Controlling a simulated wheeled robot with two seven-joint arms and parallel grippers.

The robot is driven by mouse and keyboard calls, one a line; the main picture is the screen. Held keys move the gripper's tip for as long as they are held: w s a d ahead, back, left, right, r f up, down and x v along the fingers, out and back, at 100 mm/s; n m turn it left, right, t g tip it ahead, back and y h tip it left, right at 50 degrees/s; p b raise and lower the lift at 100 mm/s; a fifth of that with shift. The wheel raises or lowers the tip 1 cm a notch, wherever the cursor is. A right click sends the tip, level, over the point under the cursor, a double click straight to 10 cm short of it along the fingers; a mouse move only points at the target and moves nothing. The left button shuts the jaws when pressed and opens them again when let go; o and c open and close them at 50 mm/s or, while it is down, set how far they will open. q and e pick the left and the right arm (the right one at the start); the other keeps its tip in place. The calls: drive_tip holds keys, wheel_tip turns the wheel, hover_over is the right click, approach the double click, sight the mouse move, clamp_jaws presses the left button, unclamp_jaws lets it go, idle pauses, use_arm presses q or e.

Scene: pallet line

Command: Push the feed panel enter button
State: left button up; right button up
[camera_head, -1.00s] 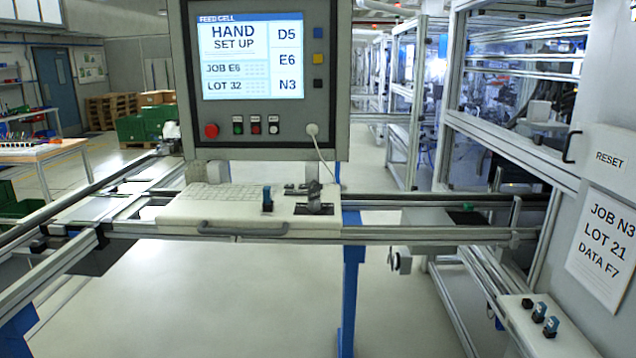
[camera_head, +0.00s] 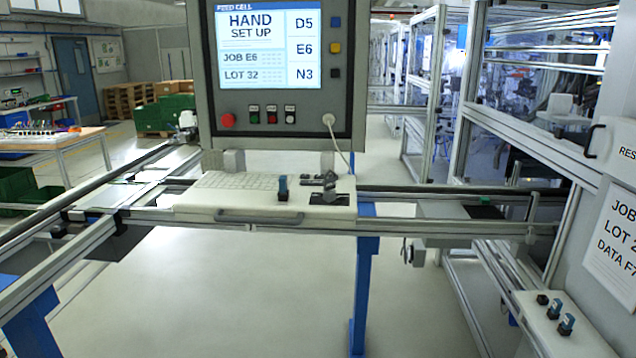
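The feed panel (camera_head: 205,95) stands upright at the top centre, a grey box with a lit screen (camera_head: 265,45) headed "FEED CELL", reading "HAND SET UP", "JOB E6" and "LOT 32". Right of the screen are a blue button (camera_head: 336,22), a yellow button (camera_head: 335,48) and a black button (camera_head: 335,73). Below it are a red round button (camera_head: 228,120) and small green (camera_head: 254,117), red (camera_head: 272,117) and white (camera_head: 290,117) controls. Their labels are too small to read, so I cannot tell which is enter. Neither gripper is in view.
A white keyboard shelf (camera_head: 200,205) with a front handle and a blue switch (camera_head: 283,188) juts out below the panel. Metal rails (camera_head: 440,227) cross in front. A machine frame and a grey cabinet (camera_head: 600,260) stand right. Open floor (camera_head: 230,300) shows below the rails.

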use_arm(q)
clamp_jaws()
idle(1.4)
